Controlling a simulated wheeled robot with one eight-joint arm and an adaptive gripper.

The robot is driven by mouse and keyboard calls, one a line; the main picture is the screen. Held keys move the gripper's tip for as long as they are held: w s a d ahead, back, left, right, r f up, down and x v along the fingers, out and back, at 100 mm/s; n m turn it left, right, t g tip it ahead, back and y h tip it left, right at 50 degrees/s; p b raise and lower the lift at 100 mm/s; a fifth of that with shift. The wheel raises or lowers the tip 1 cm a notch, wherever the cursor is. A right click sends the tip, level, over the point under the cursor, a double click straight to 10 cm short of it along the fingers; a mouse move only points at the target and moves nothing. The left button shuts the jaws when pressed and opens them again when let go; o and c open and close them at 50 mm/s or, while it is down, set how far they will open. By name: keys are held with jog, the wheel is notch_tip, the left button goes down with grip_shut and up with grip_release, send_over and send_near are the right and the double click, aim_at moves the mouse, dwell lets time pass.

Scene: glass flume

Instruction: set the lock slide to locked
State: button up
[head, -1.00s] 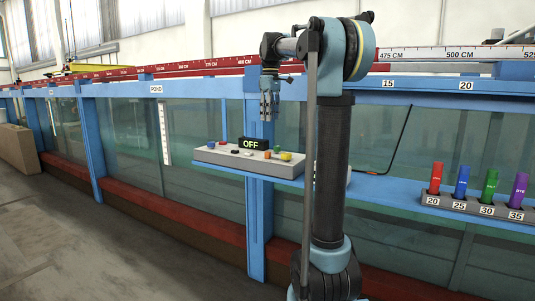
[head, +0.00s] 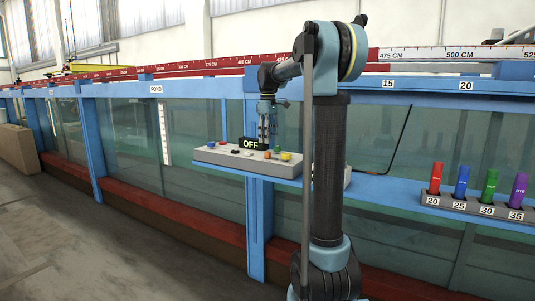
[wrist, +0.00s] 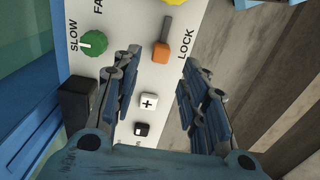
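The lock slide (wrist: 161,51) is a small orange knob in a dark slot beside the word LOCK on the light control panel (wrist: 125,50). In the wrist view it sits at the near end of its slot, with the empty part of the slot stretching away above it. My gripper (wrist: 165,75) is open and empty, its blue-grey fingers apart to either side below the slide in the picture. I cannot tell whether the fingers touch anything.
Around the slide are a green SLOW/FAST knob (wrist: 94,42), a plus button (wrist: 149,101), a minus button (wrist: 141,129) and a black block (wrist: 78,98). A yellow knob (head: 286,156) stands on the panel. Coloured bottles (head: 489,186) stand in a rack at the right.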

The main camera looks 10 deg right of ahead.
notch_tip(320, 180, down, 7)
jog(key=shift+r, duration=0.15)
dwell(0.4)
grip_shut()
